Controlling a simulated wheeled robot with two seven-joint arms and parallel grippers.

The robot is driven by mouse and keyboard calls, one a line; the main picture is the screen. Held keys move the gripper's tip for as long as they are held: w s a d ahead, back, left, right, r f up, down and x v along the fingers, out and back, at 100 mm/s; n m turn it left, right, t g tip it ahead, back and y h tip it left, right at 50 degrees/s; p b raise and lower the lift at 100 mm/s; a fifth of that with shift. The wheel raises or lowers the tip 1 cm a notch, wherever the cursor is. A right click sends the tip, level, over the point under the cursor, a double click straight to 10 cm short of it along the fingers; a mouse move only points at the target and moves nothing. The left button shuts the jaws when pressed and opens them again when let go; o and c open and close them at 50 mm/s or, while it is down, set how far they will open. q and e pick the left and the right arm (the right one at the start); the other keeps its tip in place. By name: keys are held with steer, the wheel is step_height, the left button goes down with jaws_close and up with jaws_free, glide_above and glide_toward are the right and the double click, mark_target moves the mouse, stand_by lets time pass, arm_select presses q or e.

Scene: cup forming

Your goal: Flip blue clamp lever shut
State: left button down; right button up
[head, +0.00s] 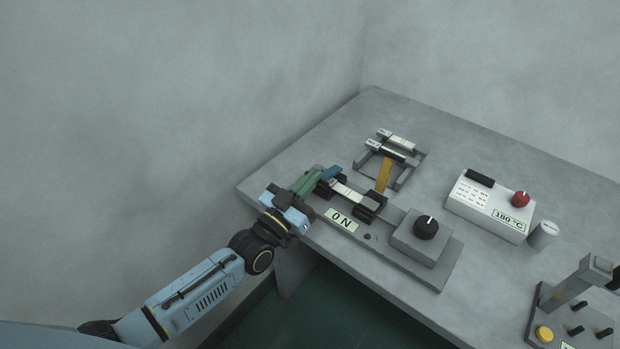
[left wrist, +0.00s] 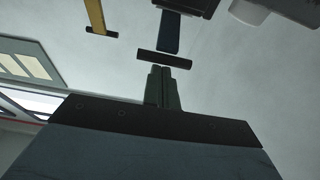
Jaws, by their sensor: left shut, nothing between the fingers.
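The blue clamp lever (head: 331,173) is on the clamp fixture at the left of the table, and it shows in the left wrist view (left wrist: 169,32) as a blue bar ending in a dark crossbar (left wrist: 165,56). My left gripper (head: 314,179) is beside the lever's end. In the left wrist view its greenish fingers (left wrist: 162,70) are closed together and empty, just short of the crossbar. Whether they touch it I cannot tell. A pale strip (head: 347,191) lies between the fixture's dark blocks. My right gripper is not in view.
A yellow lever (head: 384,176) stands by a grey frame (head: 400,183) behind the fixture. A black knob (head: 426,227) sits to the right, beyond the ON label (head: 341,219).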

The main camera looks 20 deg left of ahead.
arm_select(q)
steer(key=f, duration=0.1)
steer(key=s+f+b, duration=0.1)
steer(key=f, duration=0.1)
steer(key=shift+a+f, duration=0.15)
steer(key=shift+f, duration=0.2)
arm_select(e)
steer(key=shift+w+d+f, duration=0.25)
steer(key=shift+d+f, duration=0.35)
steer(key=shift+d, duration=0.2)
